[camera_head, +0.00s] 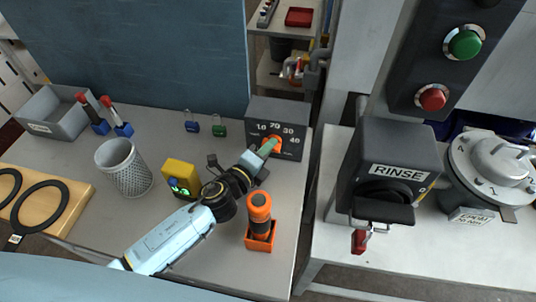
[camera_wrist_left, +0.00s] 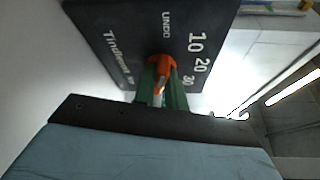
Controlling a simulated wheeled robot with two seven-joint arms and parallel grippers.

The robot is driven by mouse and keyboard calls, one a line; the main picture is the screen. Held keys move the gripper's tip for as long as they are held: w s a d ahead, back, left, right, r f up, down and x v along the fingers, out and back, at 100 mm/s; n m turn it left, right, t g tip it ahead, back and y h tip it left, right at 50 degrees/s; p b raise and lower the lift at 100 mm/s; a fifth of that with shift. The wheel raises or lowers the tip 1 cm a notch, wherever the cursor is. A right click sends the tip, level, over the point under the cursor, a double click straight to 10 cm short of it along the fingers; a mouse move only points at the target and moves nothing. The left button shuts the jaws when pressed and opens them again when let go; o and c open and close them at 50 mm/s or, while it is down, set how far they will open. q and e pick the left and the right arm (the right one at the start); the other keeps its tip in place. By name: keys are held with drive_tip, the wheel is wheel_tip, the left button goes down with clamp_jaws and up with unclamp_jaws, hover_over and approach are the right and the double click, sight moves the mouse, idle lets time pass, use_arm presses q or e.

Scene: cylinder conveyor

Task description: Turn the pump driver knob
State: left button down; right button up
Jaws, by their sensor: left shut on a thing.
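The pump driver is a dark grey box (camera_head: 290,112) at the back right of the left-hand table, with white numbers on its face. It also fills the upper part of the left wrist view (camera_wrist_left: 120,30). Its orange knob (camera_head: 276,145) sits low on the face and also shows in the left wrist view (camera_wrist_left: 160,64). My left gripper (camera_head: 268,148) reaches it from the front left. In the left wrist view its green fingers stand on both sides of the knob, shut on it. The fingers hide part of the knob. My right gripper is not in view.
An orange-black cylinder in an orange holder (camera_head: 260,243) stands right of my left arm. The RINSE unit (camera_head: 390,170) stands on the right-hand table, across a gap.

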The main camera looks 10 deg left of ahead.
use_arm(q)
drive_tip(key=shift+f+n+b, duration=0.1)
drive_tip(key=shift+n+b, duration=0.5)
drive_tip(key=shift+b, duration=0.15)
drive_tip(key=shift+t+h, duration=0.3)
drive_tip(key=c, duration=1.4)
unclamp_jaws()
drive_tip(key=shift+c, duration=0.2)
